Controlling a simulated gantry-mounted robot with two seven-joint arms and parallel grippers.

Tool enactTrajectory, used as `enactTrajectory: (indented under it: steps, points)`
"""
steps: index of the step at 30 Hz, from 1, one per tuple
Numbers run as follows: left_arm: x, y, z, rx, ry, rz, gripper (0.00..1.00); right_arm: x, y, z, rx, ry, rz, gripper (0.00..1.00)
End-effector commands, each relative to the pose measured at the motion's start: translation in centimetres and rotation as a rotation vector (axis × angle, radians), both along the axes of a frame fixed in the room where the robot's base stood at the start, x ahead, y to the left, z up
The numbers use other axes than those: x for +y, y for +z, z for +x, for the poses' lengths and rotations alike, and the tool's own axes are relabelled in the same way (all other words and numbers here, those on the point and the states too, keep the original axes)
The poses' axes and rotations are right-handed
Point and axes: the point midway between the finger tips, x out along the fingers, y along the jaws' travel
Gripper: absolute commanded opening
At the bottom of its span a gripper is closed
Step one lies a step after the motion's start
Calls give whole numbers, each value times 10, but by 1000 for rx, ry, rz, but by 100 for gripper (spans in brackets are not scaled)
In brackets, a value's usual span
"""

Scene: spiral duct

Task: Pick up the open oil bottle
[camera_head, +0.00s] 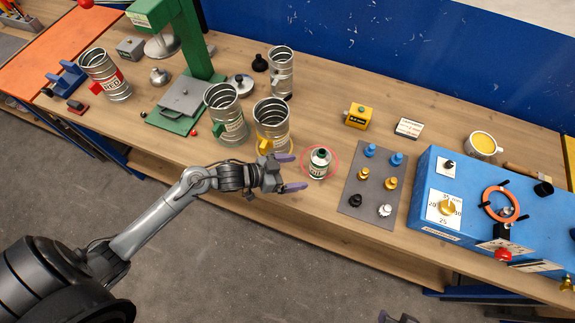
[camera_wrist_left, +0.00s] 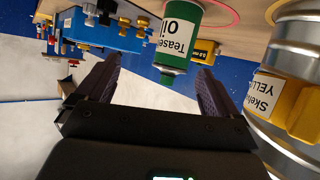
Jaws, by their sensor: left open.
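The oil bottle (camera_head: 319,163) is small and green with a white label and stands upright in a red ring marked on the wooden table. My left gripper (camera_head: 292,172) is open and empty just left of the bottle, its fingers pointing toward it. In the left wrist view, which is upside down, the bottle (camera_wrist_left: 180,40) shows between the two spread fingers (camera_wrist_left: 158,75), nearer the right one, and the fingers do not grip it. A small part of what seems to be my right gripper (camera_head: 398,318) shows at the bottom edge of the head view.
A can with a yellow part (camera_head: 272,125) stands close behind-left of the left gripper; another can (camera_head: 225,113) is further left. A grey mat (camera_head: 372,205) with several knobs lies right of the bottle, beside a blue machine (camera_head: 470,210). The table's front edge is near.

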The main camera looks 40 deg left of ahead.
Motion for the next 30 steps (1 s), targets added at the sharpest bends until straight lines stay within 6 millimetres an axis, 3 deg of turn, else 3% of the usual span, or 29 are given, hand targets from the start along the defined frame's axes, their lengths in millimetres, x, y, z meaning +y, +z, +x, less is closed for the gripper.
enactTrajectory:
  steps: [1, 6, 18, 30]
  points:
    - [7, -11, 10, -19, 2, 15, 95, -1, -18, 0, -1, -1, 0, 43]
    - [14, -7, 26, -61, 2, 37, 95, -3, -31, 0, -3, 1, -7, 43]
    - [-10, -20, 64, -72, 4, 36, 95, -5, -34, 0, -6, 7, -17, 43]
    - [-29, -28, 86, -72, 3, 36, 95, -2, -34, 0, -5, 2, -7, 43]
